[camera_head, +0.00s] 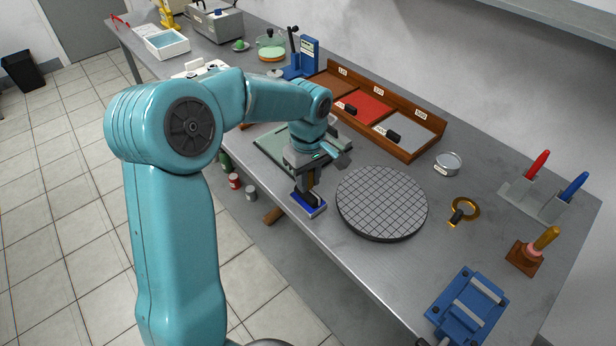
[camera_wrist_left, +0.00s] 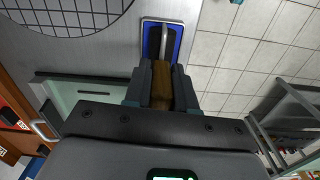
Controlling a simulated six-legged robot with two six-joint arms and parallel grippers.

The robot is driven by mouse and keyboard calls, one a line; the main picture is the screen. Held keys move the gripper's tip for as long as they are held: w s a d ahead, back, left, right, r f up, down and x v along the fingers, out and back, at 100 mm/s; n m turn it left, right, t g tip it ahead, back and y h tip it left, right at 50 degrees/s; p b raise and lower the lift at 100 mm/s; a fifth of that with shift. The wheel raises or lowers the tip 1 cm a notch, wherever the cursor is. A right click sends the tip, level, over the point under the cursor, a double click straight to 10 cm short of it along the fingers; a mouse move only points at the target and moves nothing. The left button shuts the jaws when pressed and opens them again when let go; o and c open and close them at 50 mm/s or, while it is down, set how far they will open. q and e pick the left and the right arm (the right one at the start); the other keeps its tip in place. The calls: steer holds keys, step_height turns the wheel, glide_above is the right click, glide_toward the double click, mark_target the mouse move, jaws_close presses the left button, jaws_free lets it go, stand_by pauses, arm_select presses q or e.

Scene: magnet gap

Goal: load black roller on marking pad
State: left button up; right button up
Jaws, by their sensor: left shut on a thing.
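My left gripper (camera_head: 307,180) points down at the front edge of the bench and is shut on the brown wooden handle of the roller (camera_wrist_left: 161,78). The handle stands roughly upright. A bent metal rod runs from the handle toward the blue-rimmed marking pad (camera_wrist_left: 148,27) just beyond the fingertips. In the head view the marking pad (camera_head: 319,210) lies on the bench under the gripper, left of the round gridded plate. The black roller end is mostly hidden by the gripper and handle, so I cannot tell whether it touches the pad. My right gripper is out of view.
The round gridded plate (camera_head: 382,203) lies close right of the pad. A green mat (camera_head: 268,147) lies behind the gripper. A wooden tray with coloured panels (camera_head: 371,107) stands at the wall. A blue fixture (camera_head: 466,306) is at the front right. The bench edge is close.

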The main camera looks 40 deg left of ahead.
arm_select(q)
step_height(320, 180, up, 7)
steer(key=p, duration=0.5)
steer(key=shift+r, duration=0.1)
stand_by(0.4)
steer(key=shift+s, duration=0.15)
stand_by(0.4)
